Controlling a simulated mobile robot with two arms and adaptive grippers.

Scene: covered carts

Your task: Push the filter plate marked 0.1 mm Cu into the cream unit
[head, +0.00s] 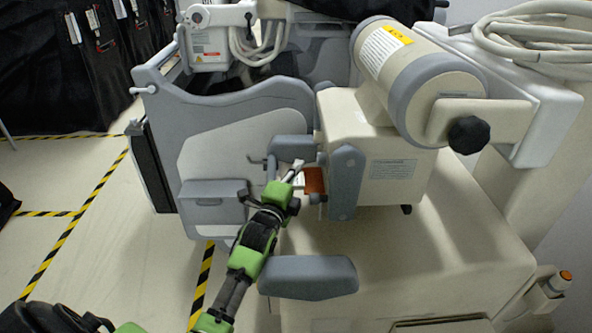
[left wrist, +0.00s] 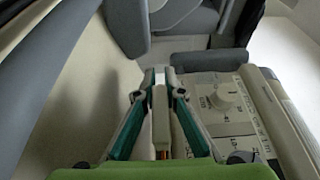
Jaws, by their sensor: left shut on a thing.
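The cream unit (head: 385,150) is the boxy housing below the cylinder; its knob panel shows in the left wrist view (left wrist: 236,122). A copper-orange filter plate (head: 314,181) with a pale end stands at the unit's left side, by the grey bracket. My left gripper (head: 294,176) reaches it from the lower left. In the left wrist view, the green fingers are shut on a thin pale plate edge (left wrist: 160,120). The 0.1 mm Cu marking is not legible. How far the plate sits in the unit I cannot tell. My right gripper is not in view.
A grey bracket (head: 346,183) stands right of the plate. The cylinder (head: 415,80) with a black knob (head: 468,135) overhangs the unit. Floor with yellow-black tape (head: 75,222) is clear at left.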

